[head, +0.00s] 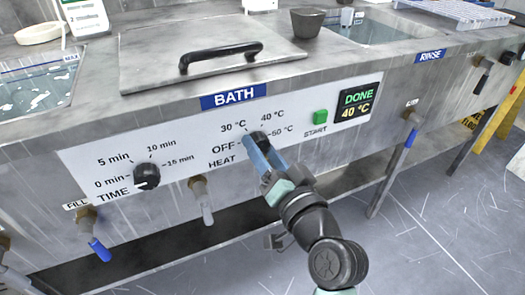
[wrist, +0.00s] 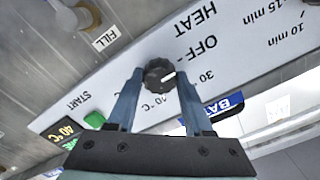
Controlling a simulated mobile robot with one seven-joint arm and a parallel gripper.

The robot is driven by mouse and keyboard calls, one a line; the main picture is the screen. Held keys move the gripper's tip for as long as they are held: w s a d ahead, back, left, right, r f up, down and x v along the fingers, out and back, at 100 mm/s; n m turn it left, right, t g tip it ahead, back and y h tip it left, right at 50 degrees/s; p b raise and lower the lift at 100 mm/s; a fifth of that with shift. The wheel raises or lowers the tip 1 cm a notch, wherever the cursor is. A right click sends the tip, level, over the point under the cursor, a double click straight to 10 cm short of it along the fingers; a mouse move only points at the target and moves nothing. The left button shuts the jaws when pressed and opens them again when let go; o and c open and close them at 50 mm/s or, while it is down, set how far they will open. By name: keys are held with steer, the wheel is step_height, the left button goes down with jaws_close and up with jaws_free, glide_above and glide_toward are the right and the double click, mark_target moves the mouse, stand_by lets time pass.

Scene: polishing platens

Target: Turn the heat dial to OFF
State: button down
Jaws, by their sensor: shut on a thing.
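The black heat dial (head: 259,138) is on the white panel under the BATH label, ringed by OFF, 30, 40 and 50 °C marks. My gripper (head: 265,152) reaches it from below right, its blue fingers partly covering it. In the wrist view the heat dial (wrist: 159,72) sits between the two fingertips of my gripper (wrist: 160,78), which is shut on it.
The black time dial (head: 147,176) is left on the same panel. A green START button (head: 320,117) and a display (head: 357,103) reading DONE and 40 °C are to the right. A tap (head: 201,199) juts out below the panel. The bath lid (head: 210,50) is closed.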

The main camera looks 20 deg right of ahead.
stand_by(0.3)
steer(key=shift+c, duration=1.5)
jaws_free()
steer(key=shift+s, duration=0.1)
steer(key=s+p, duration=0.1)
steer(key=s, duration=1.1)
steer(key=shift+s+d+p, duration=0.2)
steer(key=shift+s+p, duration=0.15)
steer(key=shift+s, duration=0.05)
